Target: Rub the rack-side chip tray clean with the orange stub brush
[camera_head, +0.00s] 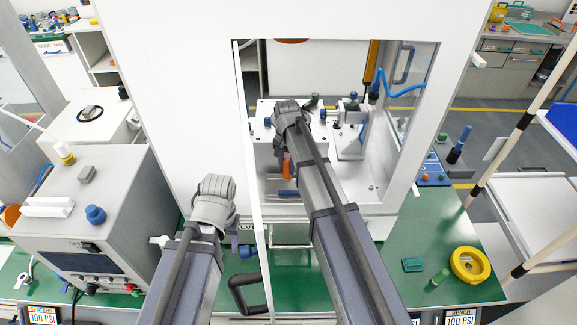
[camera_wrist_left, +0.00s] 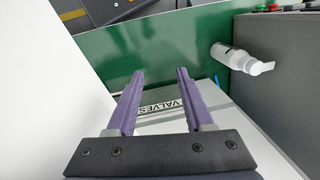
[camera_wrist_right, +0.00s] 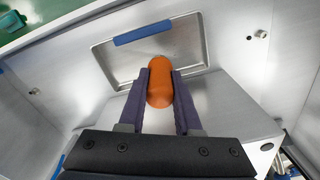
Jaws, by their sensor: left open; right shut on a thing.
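A shallow metal chip tray (camera_wrist_right: 120,68) with a blue strip on its far edge lies in the press floor in the right wrist view. My right gripper (camera_wrist_right: 160,72) is shut on the orange stub brush (camera_wrist_right: 158,88), whose rounded orange body sticks up between the fingers. The brush is over the near part of the tray; its underside is hidden, so contact cannot be told. In the head view the brush (camera_head: 287,168) shows as a small orange patch beside my right arm, inside the press opening. My left gripper (camera_wrist_left: 160,76) is open and empty above a box lettered VALVES (camera_wrist_left: 170,112).
The white press frame (camera_head: 335,220) surrounds the opening my right arm reaches through. A grey tester box (camera_head: 95,220) stands left. A yellow ring (camera_head: 470,265) sits on the green bench at right.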

